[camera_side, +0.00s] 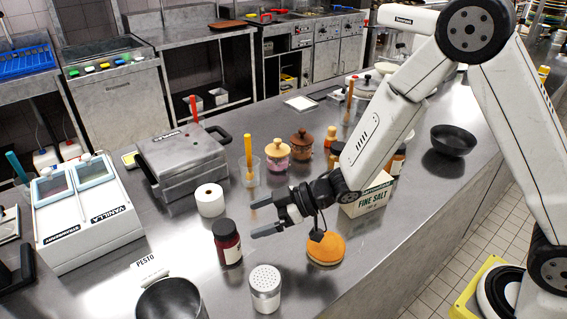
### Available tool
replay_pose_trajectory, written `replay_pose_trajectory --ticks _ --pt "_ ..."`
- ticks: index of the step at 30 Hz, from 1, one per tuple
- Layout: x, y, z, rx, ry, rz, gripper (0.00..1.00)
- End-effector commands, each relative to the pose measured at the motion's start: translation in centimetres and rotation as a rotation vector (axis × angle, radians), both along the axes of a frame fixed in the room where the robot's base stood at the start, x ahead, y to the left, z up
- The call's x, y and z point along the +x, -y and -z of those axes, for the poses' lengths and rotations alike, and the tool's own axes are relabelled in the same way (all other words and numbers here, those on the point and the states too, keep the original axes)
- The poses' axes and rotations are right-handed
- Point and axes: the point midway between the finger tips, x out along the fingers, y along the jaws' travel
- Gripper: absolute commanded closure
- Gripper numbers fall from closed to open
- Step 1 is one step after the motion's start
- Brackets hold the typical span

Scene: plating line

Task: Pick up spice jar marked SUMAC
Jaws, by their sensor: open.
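A dark red jar with a black lid (228,243) stands upright on the steel counter (330,290). It has a pale label that I cannot read, so I cannot confirm it is marked SUMAC. My gripper (257,218) is open and empty, its two fingers pointing left towards the red jar. The fingertips are a short way to the right of the jar and appear apart from it. Other jars with orange-brown contents (397,161) stand behind my arm, partly hidden; their markings do not show.
A metal shaker (265,288) stands in front of the red jar, and a paper roll (210,200) behind it. An orange-topped round object (325,249) and a FINE SALT box (368,196) are right of my gripper. A dark pot (172,300) is at the front left.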

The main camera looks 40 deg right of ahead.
Motion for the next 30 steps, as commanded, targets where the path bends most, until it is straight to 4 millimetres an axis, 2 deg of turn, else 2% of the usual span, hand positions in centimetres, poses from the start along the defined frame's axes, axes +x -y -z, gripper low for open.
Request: replay_pose_trajectory --ticks 8,18,26,30 --pt "-0.1 -0.6 0.1 0.015 0.002 -0.023 0.0" --pt "1.0 -2.4 1.0 0.014 0.002 -0.021 0.0" --pt "1.2 -2.7 1.1 0.014 0.002 -0.021 0.0" --pt "1.7 -3.5 1.3 0.014 0.002 -0.023 0.0"
